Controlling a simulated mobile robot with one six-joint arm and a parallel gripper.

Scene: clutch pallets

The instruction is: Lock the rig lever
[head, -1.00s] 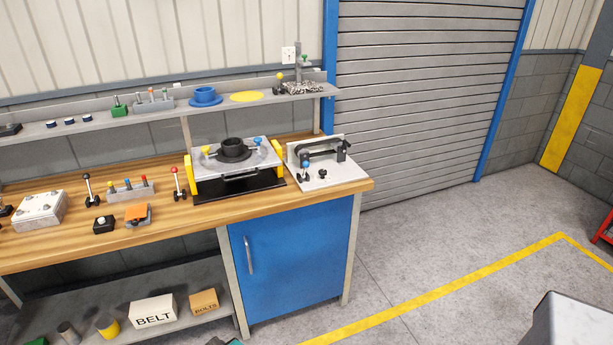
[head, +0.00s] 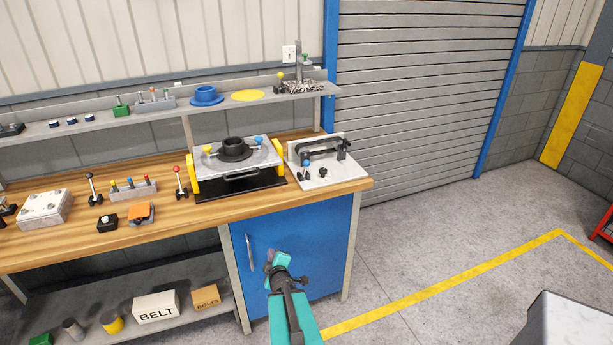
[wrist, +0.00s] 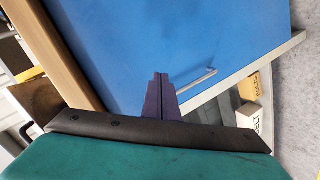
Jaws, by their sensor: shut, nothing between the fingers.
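My gripper (head: 271,256) is in front of the blue cabinet door, below the bench top. Its fingers (wrist: 160,82) are shut and empty in the wrist view. A grey plate fixture (head: 331,181) sits at the right end of the bench, with a dark bracket and a small blue-knobbed lever (head: 305,167). Left of it is a yellow-sided fixture (head: 195,188) with a black ring on a tilted plate and blue-knobbed (head: 259,141) and yellow-knobbed (head: 208,150) levers. I cannot tell which of these is the rig lever. The wrist view shows no lever.
The blue door (head: 283,235) has a vertical handle (head: 250,253). The wooden bench top (head: 150,230) overhangs it. Left of the fixtures stand a red-knobbed lever (head: 179,181) and a black-knobbed lever (head: 92,186). Floor to the right is clear up to a grey block (head: 570,325).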

